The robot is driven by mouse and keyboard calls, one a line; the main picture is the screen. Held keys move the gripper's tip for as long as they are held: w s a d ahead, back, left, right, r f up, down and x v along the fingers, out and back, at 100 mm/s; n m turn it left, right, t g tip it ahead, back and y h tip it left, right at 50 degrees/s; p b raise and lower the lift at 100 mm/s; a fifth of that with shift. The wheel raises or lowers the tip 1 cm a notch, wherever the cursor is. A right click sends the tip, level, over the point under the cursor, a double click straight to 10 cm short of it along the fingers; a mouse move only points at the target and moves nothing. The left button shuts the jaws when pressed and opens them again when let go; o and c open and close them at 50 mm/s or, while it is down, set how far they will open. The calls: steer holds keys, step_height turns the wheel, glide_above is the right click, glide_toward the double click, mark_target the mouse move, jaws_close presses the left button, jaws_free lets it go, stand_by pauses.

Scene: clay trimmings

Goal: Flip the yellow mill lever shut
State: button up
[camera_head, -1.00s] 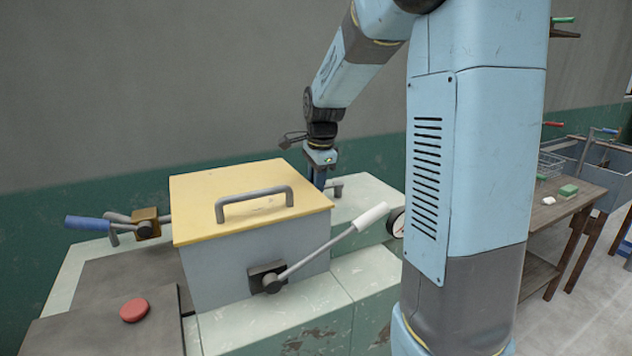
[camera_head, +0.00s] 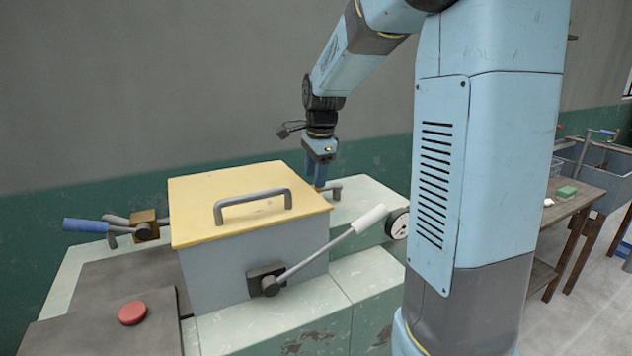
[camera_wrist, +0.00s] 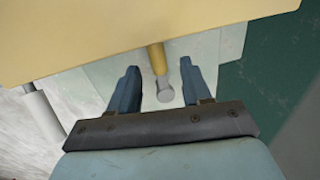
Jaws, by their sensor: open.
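The yellow mill lever (camera_wrist: 157,59) shows in the wrist view as a short yellow rod with a round grey end, coming out from under the edge of the yellow lid. My gripper (camera_wrist: 158,70) is open, with one blue finger on each side of the rod and a gap to each. Whether the fingers are level with it in height I cannot tell. In the head view my gripper (camera_head: 320,182) points down behind the far right corner of the lidded box.
The grey box has a yellow lid (camera_head: 190,200) with a grey handle (camera_head: 252,205). A white-gripped lever (camera_head: 368,218) rises at its front right, near a gauge (camera_head: 398,224). The wall is close behind.

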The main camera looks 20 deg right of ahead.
step_height(320, 180, up, 10)
steer(key=s, duration=0.2)
steer(key=shift+r, duration=0.15)
steer(key=shift+d, duration=0.1)
